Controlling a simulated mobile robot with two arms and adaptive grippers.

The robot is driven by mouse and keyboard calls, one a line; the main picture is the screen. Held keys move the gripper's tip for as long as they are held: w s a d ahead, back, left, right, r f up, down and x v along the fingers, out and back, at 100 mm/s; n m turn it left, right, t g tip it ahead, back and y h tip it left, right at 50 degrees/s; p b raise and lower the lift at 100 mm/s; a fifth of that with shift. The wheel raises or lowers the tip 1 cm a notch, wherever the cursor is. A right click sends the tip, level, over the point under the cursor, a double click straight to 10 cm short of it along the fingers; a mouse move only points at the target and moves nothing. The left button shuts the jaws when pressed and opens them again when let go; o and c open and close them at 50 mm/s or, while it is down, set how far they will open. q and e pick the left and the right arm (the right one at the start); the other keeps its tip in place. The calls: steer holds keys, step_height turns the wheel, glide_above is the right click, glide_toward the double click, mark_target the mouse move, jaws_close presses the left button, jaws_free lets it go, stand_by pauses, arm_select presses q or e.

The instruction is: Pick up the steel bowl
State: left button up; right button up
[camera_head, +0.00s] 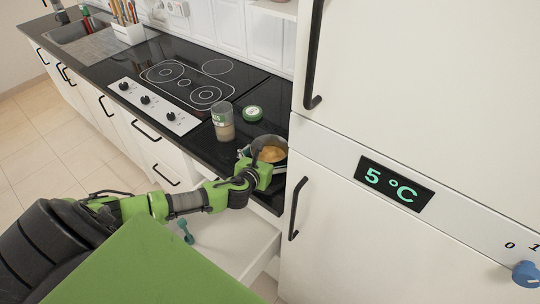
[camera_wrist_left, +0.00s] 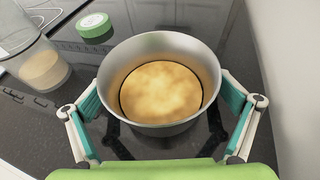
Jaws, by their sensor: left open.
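The steel bowl (camera_wrist_left: 205,60) stands on the black counter and holds something golden-brown. It also shows in the head view (camera_head: 281,143), beside the tall white fridge. My left gripper (camera_head: 257,168) reaches it from the front, and its hand hides part of the bowl's near side. In the left wrist view the open fingers of my left gripper (camera_wrist_left: 160,102) stand one on each side of the bowl. I cannot tell whether they touch its wall. My right gripper is not in view.
A clear jar with light brown contents (camera_head: 223,124) and a green-lidded container (camera_head: 252,113) stand left of and behind the bowl. The fridge (camera_head: 345,195) closes off the right side. A drawer (camera_head: 235,245) stands open below the counter, with a teal object (camera_head: 185,231) in it.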

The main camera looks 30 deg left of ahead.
arm_select(q)
steer(key=c, duration=1.3)
steer(key=shift+w+a+r, duration=0.1)
